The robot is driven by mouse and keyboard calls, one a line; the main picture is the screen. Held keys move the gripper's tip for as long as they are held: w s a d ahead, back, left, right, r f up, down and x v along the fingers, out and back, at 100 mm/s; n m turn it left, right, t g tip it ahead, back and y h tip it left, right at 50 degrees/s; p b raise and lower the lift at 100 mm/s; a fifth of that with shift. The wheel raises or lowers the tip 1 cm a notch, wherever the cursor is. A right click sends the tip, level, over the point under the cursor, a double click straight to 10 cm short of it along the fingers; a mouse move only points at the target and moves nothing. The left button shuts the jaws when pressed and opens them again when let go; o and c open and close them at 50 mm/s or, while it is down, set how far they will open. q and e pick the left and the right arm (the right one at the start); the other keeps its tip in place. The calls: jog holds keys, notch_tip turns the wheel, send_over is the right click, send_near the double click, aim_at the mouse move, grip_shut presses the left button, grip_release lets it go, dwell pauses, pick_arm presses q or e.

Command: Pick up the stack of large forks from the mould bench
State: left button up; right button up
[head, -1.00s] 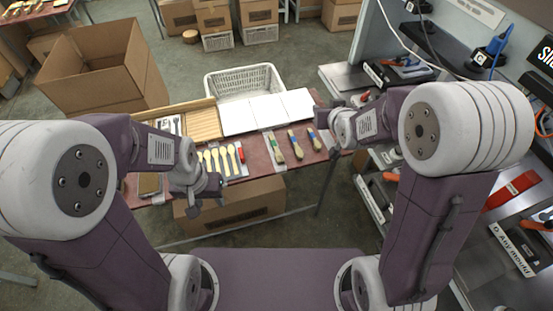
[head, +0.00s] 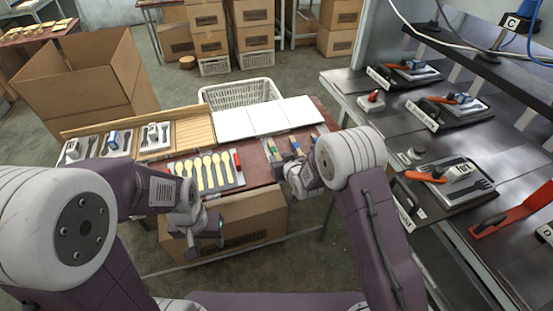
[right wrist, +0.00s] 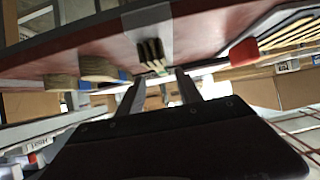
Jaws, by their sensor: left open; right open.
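Banded stacks of wooden cutlery lie on the red-topped table (head: 262,172) in the head view, a green-banded one (head: 274,148) and blue-banded ones (head: 296,146) beside it. I cannot tell which stack is large forks. My right gripper (head: 283,172) is open by the table's front edge, close to the green-banded stack. In the right wrist view the green-banded stack's end (right wrist: 152,52) lies just beyond the open fingers (right wrist: 158,88), with no grip on it. My left gripper (head: 203,243) is open and empty in front of the table.
The dark bench (head: 345,86) at right carries several moulds, including one with dark fork shapes (head: 462,184). Wooden spoons (head: 200,172), white sheets (head: 268,117) and a white basket (head: 240,92) stand left of or behind the stacks. A cardboard box (head: 230,225) sits below the table.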

aim_at(276, 155)
jog(key=x, duration=0.5)
jog(key=shift+f+b, duration=0.15)
jog(key=shift+b, duration=0.15)
jog(key=shift+s, duration=0.1)
grip_shut()
